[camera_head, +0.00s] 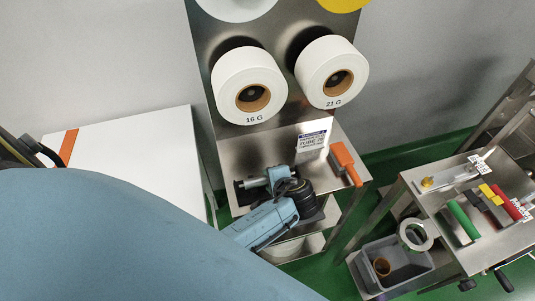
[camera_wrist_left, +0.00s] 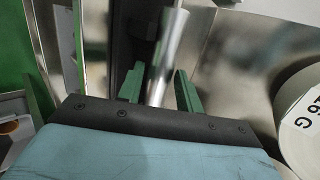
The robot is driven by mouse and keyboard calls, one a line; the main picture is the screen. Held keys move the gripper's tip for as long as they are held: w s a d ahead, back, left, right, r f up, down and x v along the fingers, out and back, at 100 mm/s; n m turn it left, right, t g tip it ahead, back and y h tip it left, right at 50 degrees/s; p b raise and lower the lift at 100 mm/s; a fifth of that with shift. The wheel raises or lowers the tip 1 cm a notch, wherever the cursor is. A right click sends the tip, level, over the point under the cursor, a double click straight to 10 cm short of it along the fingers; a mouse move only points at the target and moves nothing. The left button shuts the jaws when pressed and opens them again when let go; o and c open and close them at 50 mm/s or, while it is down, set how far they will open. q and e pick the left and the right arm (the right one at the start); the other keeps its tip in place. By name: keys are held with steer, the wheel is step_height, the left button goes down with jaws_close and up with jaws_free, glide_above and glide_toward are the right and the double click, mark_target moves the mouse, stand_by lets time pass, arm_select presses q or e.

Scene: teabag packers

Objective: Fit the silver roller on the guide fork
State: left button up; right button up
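The silver roller (camera_wrist_left: 166,58) is a shiny tilted cylinder in the left wrist view, and its lower end lies between my green fingers. My left gripper (camera_wrist_left: 160,88) has its fingers apart, with a visible gap between the roller and the right finger. In the head view my left gripper (camera_head: 243,187) is small and points left above the shelf of the metal stand. The roller cannot be made out in the head view. A dark upright part (camera_wrist_left: 122,38) stands behind the roller; I cannot tell if it is the guide fork. My right gripper is not in view.
The metal stand (camera_head: 225,145) carries white rolls marked 16 G (camera_head: 228,88) and 21 G (camera_head: 318,72). An orange part (camera_head: 346,163) sits at its right. A white table (camera_head: 130,150) stands left. A steel cart (camera_head: 445,250) with coloured rods and a grey bin (camera_head: 412,278) stand right.

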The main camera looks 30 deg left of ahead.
arm_select(q)
jaws_close()
steer(key=shift+r, duration=0.15)
